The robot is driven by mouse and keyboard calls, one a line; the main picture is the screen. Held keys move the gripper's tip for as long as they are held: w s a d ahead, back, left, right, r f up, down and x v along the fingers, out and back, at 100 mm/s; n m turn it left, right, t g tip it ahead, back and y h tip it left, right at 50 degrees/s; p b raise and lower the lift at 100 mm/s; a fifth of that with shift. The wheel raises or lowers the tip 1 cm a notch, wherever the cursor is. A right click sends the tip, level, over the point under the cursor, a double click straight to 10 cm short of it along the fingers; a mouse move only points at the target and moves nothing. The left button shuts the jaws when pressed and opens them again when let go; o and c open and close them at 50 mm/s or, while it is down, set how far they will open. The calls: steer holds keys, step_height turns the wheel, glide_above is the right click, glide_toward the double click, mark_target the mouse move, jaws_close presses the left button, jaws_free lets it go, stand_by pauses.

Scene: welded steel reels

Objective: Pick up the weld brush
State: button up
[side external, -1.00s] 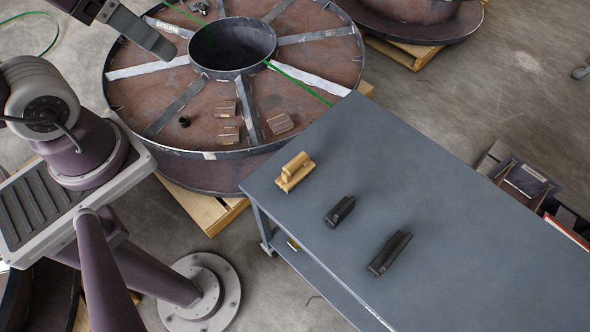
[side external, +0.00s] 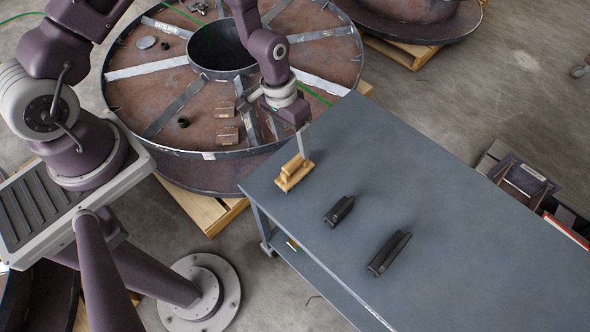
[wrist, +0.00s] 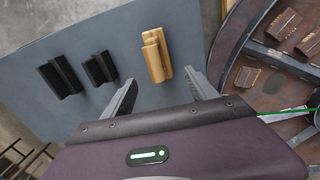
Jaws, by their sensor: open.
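The weld brush appears to be the tan wooden block with a raised grip (side external: 294,173) near the left corner of the grey table (side external: 430,190). In the wrist view the brush (wrist: 156,57) lies just beyond the gap between my fingertips. My gripper (side external: 303,150) is open and empty, pointing down at the brush's far end in the side view. In the wrist view both fingers of my gripper (wrist: 159,79) are spread, one toward each side of the brush. The side view does not show clearly whether a finger touches it. The brush's underside is hidden.
Two dark blocks, a shorter one (side external: 339,211) and a longer one (side external: 389,254), lie on the table near the brush. A large steel reel (side external: 180,75) with loose metal blocks on it stands beside the table. The table's right part is clear.

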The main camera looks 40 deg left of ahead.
mark_target(295, 168)
steer(key=f, duration=0.3)
steer(key=d+f, duration=0.1)
steer(key=f, duration=0.6)
steer(key=shift+s+d, duration=0.3)
steer(key=shift+d, duration=0.1)
jaws_close()
